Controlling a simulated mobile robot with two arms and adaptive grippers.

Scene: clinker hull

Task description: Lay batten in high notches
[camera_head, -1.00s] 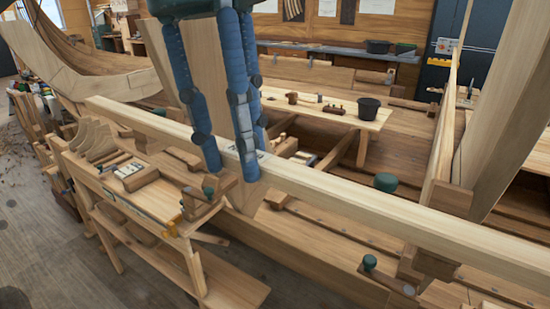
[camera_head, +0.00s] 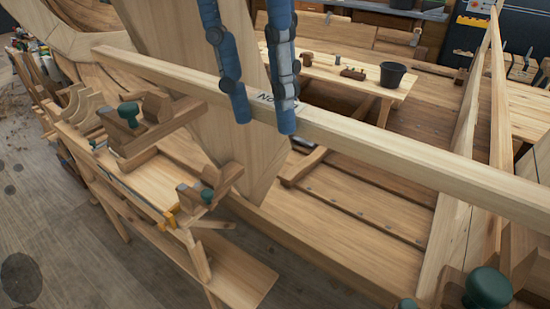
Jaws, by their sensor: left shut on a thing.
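The batten (camera_head: 400,156) is a long pale squared length of wood with dark lettering near the grip. It slopes from upper left down to the right edge, where its end is out of view. My left gripper (camera_head: 264,115) has blue jointed fingers coming down from the top and is shut on the batten near the lettering. The batten crosses in front of a broad upright plank (camera_head: 187,45). Wooden blocks with green knobs stand below it: one at left (camera_head: 150,122), one lower on the bench (camera_head: 210,184), one at bottom right (camera_head: 487,288). I cannot make out the notches. My right gripper is not in view.
A low bench (camera_head: 145,178) with tools stands at left. A pale table (camera_head: 335,75) with a black bucket (camera_head: 392,75) and small tools is behind the batten. Thin upright boards (camera_head: 465,150) rise at right, close to the batten. Floorboards between are mostly clear.

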